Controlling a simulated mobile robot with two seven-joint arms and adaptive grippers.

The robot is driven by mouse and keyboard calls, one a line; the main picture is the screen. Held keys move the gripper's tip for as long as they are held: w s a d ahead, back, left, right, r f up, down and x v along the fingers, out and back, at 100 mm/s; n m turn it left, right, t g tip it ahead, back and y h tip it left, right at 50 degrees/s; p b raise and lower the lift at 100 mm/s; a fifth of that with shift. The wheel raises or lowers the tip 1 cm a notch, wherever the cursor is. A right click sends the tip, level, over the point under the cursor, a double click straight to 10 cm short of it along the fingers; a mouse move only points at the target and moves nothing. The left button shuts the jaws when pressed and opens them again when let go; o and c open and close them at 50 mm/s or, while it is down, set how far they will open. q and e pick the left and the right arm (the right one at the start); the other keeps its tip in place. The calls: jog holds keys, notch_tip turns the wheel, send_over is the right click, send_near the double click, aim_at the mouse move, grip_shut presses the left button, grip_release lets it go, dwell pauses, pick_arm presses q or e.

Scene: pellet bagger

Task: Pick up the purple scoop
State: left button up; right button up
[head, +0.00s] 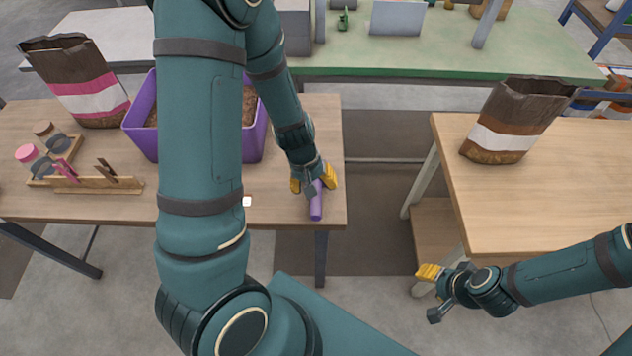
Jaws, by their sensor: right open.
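The purple scoop (316,204) is near the right front edge of the left wooden table. Only its handle shows clearly; the rest is hidden under my gripper. My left gripper (314,182) points down over the scoop. Its two yellow fingertips are spread on either side of the handle, and it looks open. Whether a finger touches the handle cannot be told. My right gripper (431,292) is open and empty, left of the right table's front corner and away from the scoop.
A purple tub (256,140) of brown pellets stands behind my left arm. A pink-striped bag (85,85) and a wooden rack (95,184) with jars are at left. A white-striped bag (503,138) stands on the right table (560,190). A gap separates the tables.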

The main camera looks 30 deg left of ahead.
pick_arm(q)
jog(key=f+b, duration=0.1)
jog(key=f, duration=0.1)
jog(key=f+b, duration=0.1)
jog(key=f, duration=0.1)
jog(key=shift+d+f, duration=0.2)
jog(key=shift+f, duration=0.1)
jog(key=shift+d+f, duration=0.1)
jog(key=shift+f, duration=0.15)
grip_shut()
